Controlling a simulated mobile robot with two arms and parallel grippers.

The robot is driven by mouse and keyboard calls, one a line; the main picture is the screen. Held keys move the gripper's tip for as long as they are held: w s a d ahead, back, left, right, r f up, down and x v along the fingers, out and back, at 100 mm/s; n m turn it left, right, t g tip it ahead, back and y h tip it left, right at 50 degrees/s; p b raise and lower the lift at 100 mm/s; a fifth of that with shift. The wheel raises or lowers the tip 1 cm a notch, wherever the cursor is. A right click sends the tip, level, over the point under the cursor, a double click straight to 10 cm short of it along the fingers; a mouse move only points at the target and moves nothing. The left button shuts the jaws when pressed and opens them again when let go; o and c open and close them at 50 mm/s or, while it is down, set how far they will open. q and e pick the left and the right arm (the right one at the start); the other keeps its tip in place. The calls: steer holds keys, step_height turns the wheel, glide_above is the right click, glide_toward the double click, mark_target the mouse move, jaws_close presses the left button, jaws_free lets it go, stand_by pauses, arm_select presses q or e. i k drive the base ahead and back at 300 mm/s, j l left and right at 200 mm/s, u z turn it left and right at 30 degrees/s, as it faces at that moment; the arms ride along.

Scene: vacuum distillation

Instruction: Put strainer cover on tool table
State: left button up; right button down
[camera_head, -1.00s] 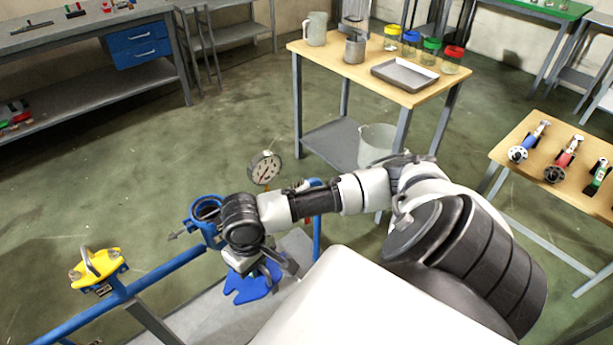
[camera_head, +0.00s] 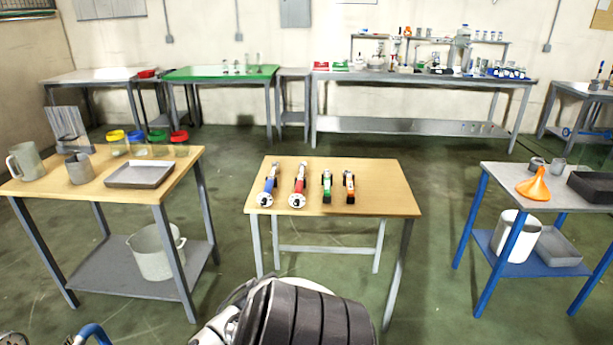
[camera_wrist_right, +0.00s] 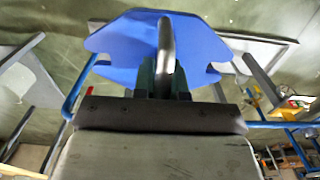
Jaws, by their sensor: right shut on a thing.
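The strainer cover (camera_wrist_right: 120,45) is a blue lobed plate with a grey curved handle, seen in the right wrist view. My right gripper (camera_wrist_right: 165,82) is shut on its handle. The tool table (camera_head: 390,200) is a wooden-topped table in the middle of the head view. On it lie a blue-handled tool (camera_head: 268,186), a red one (camera_head: 298,186), a green one (camera_head: 327,187) and an orange one (camera_head: 349,187). The table's right part and front edge strip are bare. Neither gripper shows in the head view, and the left gripper is not in view.
A left table (camera_head: 105,192) holds a metal tray (camera_head: 140,174), cups and colour-lidded jars. A blue-legged table (camera_head: 500,180) at right holds an orange funnel (camera_head: 533,186). Green floor separates the tables. My arm covers the bottom centre.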

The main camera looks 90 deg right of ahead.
mark_target(384, 182)
steer(key=l+z, duration=0.15)
steer(key=z, duration=1.35)
steer(key=i+l+z, duration=0.15)
steer(key=z, duration=0.35)
steer(key=i+z, duration=0.3)
steer(key=z, duration=0.2)
steer(key=i+z, duration=0.2)
steer(key=z, duration=0.25)
